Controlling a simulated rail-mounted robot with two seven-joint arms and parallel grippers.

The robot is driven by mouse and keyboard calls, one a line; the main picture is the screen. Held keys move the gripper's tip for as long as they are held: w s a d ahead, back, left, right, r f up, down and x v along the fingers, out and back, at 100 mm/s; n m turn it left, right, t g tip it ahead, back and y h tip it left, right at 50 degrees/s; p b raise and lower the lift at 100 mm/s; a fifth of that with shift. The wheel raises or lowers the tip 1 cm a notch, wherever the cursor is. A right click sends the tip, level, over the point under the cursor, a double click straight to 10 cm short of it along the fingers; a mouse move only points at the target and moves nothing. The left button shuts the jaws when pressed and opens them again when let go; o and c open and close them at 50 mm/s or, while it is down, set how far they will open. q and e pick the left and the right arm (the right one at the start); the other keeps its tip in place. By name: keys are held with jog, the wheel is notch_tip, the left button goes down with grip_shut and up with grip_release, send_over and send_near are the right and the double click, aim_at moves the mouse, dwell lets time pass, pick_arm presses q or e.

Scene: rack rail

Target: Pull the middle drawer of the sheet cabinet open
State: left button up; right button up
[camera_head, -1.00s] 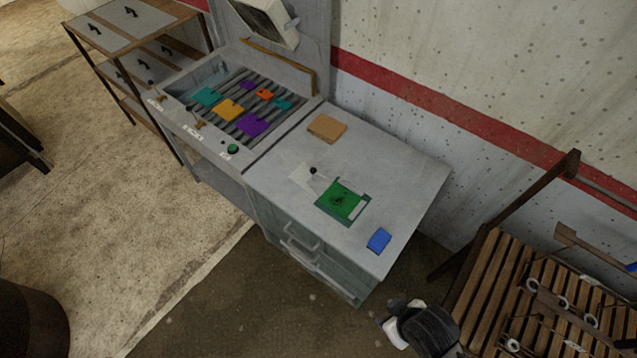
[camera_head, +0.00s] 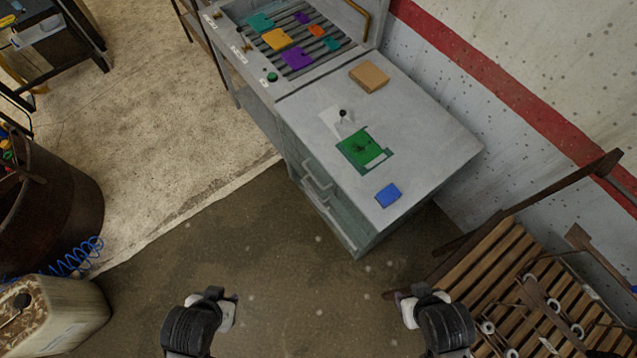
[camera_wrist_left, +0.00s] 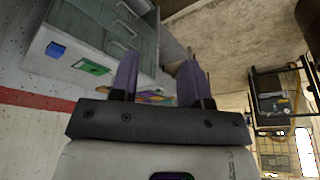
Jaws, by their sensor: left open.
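The grey sheet cabinet (camera_head: 430,135) stands in the upper middle of the head view, its handled drawer fronts (camera_head: 318,185) facing down-left. The drawers look shut; the lower fronts are foreshortened, so the middle one is hard to separate. The cabinet also shows, turned over, at upper left in the left wrist view (camera_wrist_left: 90,35), with several drawer fronts. My left gripper (camera_head: 218,300) is at the bottom of the head view, well apart from the cabinet. Its two fingers (camera_wrist_left: 160,75) are spread and empty in the wrist view. My right gripper (camera_head: 425,300) is at bottom right; its fingers are not clear.
On the cabinet top lie a tan block (camera_head: 369,76), a green board (camera_head: 361,149) and a blue block (camera_head: 388,195). A slatted wooden rack (camera_head: 490,265) stands at right. A rusty barrel (camera_head: 60,195) and a canister (camera_head: 60,315) stand at left. Floor before the drawers is clear.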

jog(key=shift+s+f, duration=0.15)
jog(key=shift+s, duration=0.15)
